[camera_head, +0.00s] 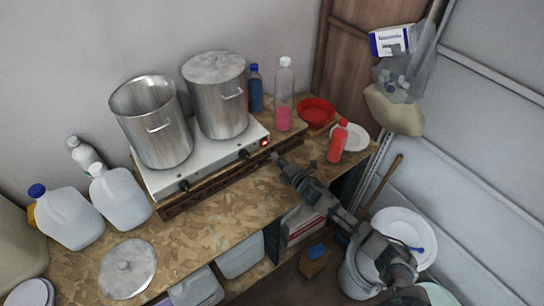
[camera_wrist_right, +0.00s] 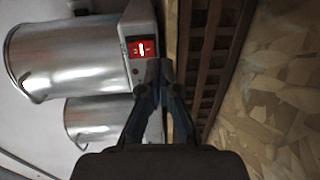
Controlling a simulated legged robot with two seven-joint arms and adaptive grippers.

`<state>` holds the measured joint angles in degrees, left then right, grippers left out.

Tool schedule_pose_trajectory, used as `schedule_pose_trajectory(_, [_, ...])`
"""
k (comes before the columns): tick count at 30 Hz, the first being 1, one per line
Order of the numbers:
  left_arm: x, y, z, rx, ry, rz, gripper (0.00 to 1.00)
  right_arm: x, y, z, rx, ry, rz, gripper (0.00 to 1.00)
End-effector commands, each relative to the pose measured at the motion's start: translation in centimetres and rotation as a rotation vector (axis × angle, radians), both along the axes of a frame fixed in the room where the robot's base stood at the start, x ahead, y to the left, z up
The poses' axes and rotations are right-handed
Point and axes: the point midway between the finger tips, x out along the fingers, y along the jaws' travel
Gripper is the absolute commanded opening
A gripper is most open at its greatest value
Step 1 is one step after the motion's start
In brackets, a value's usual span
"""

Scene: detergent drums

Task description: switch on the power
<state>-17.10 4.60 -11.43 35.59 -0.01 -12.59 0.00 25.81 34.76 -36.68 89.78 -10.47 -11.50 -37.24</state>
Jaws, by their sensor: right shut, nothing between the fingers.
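The power switch (camera_head: 264,142) is a small red rocker at the right end of the front face of a white two-burner hot plate (camera_head: 226,155). In the wrist view the switch (camera_wrist_right: 141,47) shows large, red with a white mark; I cannot tell from this whether it is on. My right gripper (camera_head: 279,163) is shut and empty, just in front of and below the switch. In the wrist view its closed fingertips (camera_wrist_right: 158,70) are beside the switch, and I cannot tell whether they touch the hot plate. My left gripper is not in view.
Two steel pots, one open (camera_head: 152,122) and one lidded (camera_head: 216,98), stand on the hot plate. The hot plate rests on a brown slatted base (camera_head: 212,183) on the chipboard worktop (camera_head: 215,215). A red bottle (camera_head: 337,142) and red bowl (camera_head: 316,111) stand to the right.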

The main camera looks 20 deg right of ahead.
Motion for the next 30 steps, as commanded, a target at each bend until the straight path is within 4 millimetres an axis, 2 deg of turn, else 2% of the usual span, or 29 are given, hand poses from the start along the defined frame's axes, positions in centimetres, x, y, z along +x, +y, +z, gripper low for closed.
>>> schedule_pose_trajectory(3, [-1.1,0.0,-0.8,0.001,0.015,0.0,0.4,-2.2,-0.6,-0.8,-0.003,0.003,0.003,0.0])
schedule_pose_trajectory(8, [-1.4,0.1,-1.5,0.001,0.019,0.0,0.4,-4.9,-1.7,-1.2,-0.001,0.005,0.002,0.0])
schedule_pose_trajectory(15, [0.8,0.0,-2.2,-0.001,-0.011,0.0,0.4,-8.1,-2.9,-1.4,-0.001,0.003,0.001,0.0])
schedule_pose_trajectory(19, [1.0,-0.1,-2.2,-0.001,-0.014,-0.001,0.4,-8.7,-3.1,-1.4,0.0,0.002,0.002,0.0])
schedule_pose_trajectory(26, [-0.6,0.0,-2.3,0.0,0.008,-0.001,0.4,-8.6,-3.0,-1.3,0.0,0.002,0.002,0.0])
schedule_pose_trajectory(30, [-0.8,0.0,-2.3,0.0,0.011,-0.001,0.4,-8.6,-3.0,-1.3,-0.001,0.003,0.002,0.0])
